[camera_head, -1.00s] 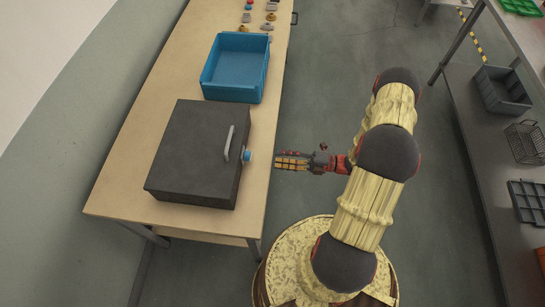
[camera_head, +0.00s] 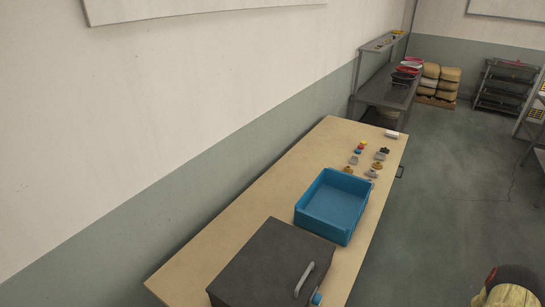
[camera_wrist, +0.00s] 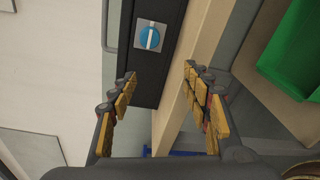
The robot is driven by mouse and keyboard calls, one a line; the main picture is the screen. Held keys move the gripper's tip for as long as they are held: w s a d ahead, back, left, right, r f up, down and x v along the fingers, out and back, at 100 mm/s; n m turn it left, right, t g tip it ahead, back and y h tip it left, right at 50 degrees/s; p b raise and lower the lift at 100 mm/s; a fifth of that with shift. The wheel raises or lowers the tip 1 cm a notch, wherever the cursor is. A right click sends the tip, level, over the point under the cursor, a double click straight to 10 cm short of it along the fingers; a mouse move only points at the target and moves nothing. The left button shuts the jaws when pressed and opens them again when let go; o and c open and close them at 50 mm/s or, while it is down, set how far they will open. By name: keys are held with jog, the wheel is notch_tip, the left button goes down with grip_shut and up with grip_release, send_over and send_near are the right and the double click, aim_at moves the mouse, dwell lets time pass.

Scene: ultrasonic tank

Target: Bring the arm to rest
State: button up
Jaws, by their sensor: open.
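My gripper (camera_wrist: 160,90) shows in the wrist view with its two yellow-padded fingers spread apart and nothing between them. Beyond the fingers is the dark side of the ultrasonic tank (camera_wrist: 143,80), with a blue knob (camera_wrist: 150,38) on a pale plate. The gripper is apart from the tank, as far as I can tell. In the head view the dark grey tank (camera_head: 262,262) stands at the near end of the table with its lid down and a light handle (camera_head: 304,279) on top. My gripper is outside the head view; only a bit of my arm shows at the lower right corner.
A blue bin (camera_head: 330,207) stands on the wooden table (camera_head: 190,275) behind the tank. Several small parts (camera_head: 361,160) lie beyond it. The floor (camera_head: 440,190) right of the table is clear. In the wrist view a green box (camera_wrist: 291,55) is at the right.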

jog(key=s+a+r+n+g+h, duration=0.1)
jog(key=s+r+n+g+h, duration=0.15)
jog(key=s+n+g, duration=0.45)
jog(key=s+a+r+n+g+h, duration=0.1)
jog(key=s+r+n+g, duration=0.25)
jog(key=n, duration=0.75)
notch_tip(320, 180, up, 19)
jog(key=d+n+t+h+b, duration=0.2)
jog(key=n+h+b, duration=0.1)
jog(key=n+h, duration=1.05)
jog(key=s+a+r+n+t+y+b, duration=0.1)
jog(key=a+r+n+t, duration=0.4)
jog(key=r, duration=0.7)
jog(key=a+n+y, duration=0.1)
jog(key=a+n, duration=0.1)
jog(key=a, duration=0.1)
jog(key=shift+s+a+r+t+b, duration=0.15)
jog(key=shift+s+a+t+b, duration=0.1)
jog(key=shift+s+t+b, duration=0.15)
